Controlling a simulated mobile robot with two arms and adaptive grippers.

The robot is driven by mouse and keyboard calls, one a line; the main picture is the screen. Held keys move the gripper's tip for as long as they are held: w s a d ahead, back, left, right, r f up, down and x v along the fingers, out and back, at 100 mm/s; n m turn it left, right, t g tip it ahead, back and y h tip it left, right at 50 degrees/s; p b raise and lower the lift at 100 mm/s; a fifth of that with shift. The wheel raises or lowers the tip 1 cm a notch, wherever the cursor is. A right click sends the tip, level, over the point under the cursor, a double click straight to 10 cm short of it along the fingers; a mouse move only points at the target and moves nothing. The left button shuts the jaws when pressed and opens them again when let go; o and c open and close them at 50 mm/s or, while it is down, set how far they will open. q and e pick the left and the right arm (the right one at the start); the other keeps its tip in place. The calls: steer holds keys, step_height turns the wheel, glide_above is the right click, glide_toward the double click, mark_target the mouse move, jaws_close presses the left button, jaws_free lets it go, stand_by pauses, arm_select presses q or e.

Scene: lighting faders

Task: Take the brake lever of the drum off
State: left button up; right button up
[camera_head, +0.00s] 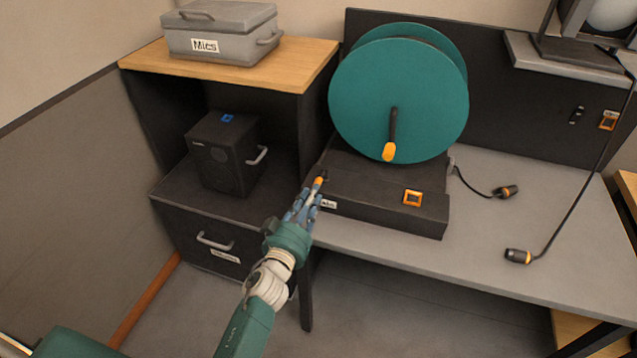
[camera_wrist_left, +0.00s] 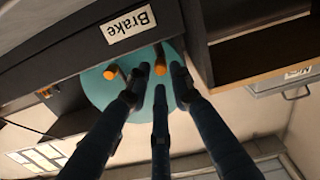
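The cable drum (camera_head: 400,90) is a large teal reel on a dark base (camera_head: 375,195), on the desk's left end. The brake lever (camera_head: 320,180) is short with an orange tip, at the base's left end. It also shows in the left wrist view (camera_wrist_left: 160,68), near a white "Brake" label (camera_wrist_left: 128,25). My left gripper (camera_head: 308,199) is just in front of the lever. In the left wrist view its fingers (camera_wrist_left: 160,80) are spread, with the orange tip between their ends. Contact cannot be told. My right gripper is not in view.
An orange-handled crank (camera_head: 390,150) sits on the drum's front. An orange square part (camera_head: 412,198) is on the base. A dark case (camera_head: 226,153) stands on the left cabinet, under a grey "Mics" box (camera_head: 220,32). Cable connectors (camera_head: 518,256) lie on the otherwise clear right desk.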

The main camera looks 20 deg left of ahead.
mark_target(318, 181)
arm_select(q)
steer(key=w, duration=0.5)
steer(key=shift+w+d, duration=0.1)
steer(key=shift+w, duration=0.2)
jaws_close()
